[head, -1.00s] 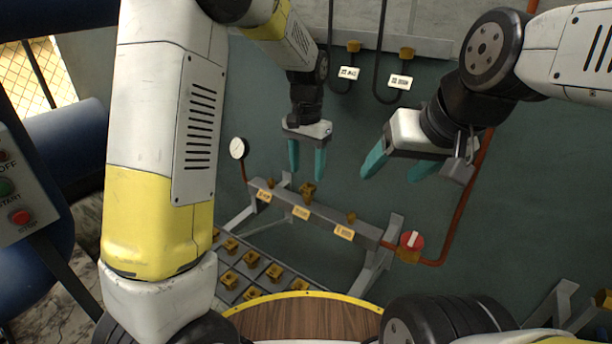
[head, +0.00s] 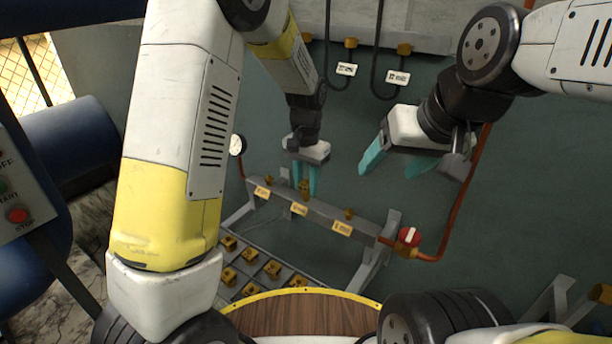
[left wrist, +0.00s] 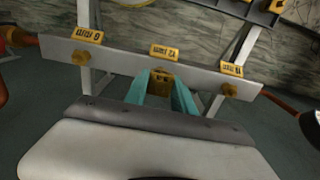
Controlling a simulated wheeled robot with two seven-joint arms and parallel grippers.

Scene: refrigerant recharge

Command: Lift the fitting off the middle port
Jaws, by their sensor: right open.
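The brass fitting (head: 304,187) is at the middle port of the grey manifold rail (head: 325,216). It also shows in the left wrist view (left wrist: 161,78), between my teal fingers. My left gripper (head: 305,184) points down at the rail, its fingers closed against both sides of the fitting. The fitting's lower end and any gap to the port are hidden. Smaller brass pieces sit at the two outer ports, one at the right port (head: 349,213). My right gripper (head: 393,168) is open and empty, above and right of the rail.
A gauge (head: 237,145) stands at the rail's left end and a red-handled valve (head: 409,237) at its right, with a red pipe rising. A tray of brass fittings (head: 250,272) lies below the rail. Two tagged hoses (head: 397,77) hang behind.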

